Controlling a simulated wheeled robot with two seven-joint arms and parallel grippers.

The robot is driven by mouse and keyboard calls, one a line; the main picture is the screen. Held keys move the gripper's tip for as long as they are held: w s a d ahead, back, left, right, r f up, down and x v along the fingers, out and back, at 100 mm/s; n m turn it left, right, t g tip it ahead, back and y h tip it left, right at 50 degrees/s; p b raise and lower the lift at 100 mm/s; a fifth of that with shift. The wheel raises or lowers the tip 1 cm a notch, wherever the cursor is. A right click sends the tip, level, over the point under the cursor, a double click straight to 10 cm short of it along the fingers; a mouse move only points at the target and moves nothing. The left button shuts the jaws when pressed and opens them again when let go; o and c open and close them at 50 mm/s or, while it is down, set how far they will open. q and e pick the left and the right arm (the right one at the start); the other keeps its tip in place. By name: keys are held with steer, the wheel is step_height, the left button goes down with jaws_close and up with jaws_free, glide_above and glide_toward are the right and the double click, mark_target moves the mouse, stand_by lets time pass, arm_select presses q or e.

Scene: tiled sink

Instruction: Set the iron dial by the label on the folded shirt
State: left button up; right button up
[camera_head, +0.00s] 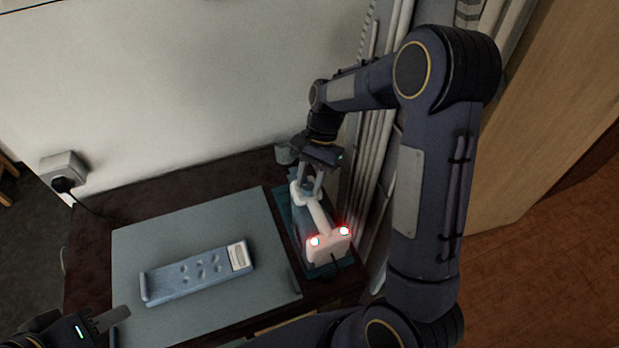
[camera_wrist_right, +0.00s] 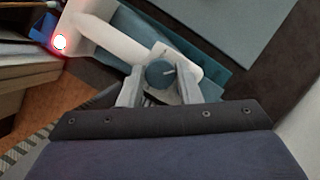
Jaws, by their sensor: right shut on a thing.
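The white iron (camera_head: 319,217) lies on a teal pad (camera_head: 343,264) at the right of the table, with two glowing red-white lights at its near end. In the right wrist view, its round blue dial (camera_wrist_right: 160,74) with a pale pointer mark sits between the fingers of my right gripper (camera_wrist_right: 160,88). My right gripper (camera_head: 311,184) is shut on the dial. A long blue piece (camera_head: 195,275), seemingly the folded shirt, has several round marks and a white label (camera_head: 239,257), too small to read. My left gripper (camera_head: 114,322) is at the lower left, partly cut off, away from the iron.
A grey-green mat (camera_head: 180,231) covers much of the dark table (camera_head: 165,200). A wall socket (camera_head: 63,170) with a plugged cord is at the left. Pale curtains (camera_head: 375,200) hang close to the iron.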

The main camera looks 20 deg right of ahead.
stand_by(0.3)
steer(key=o, duration=1)
steer(key=v, duration=0.8)
steer(key=shift+s, duration=0.1)
steer(key=shift+f, duration=0.1)
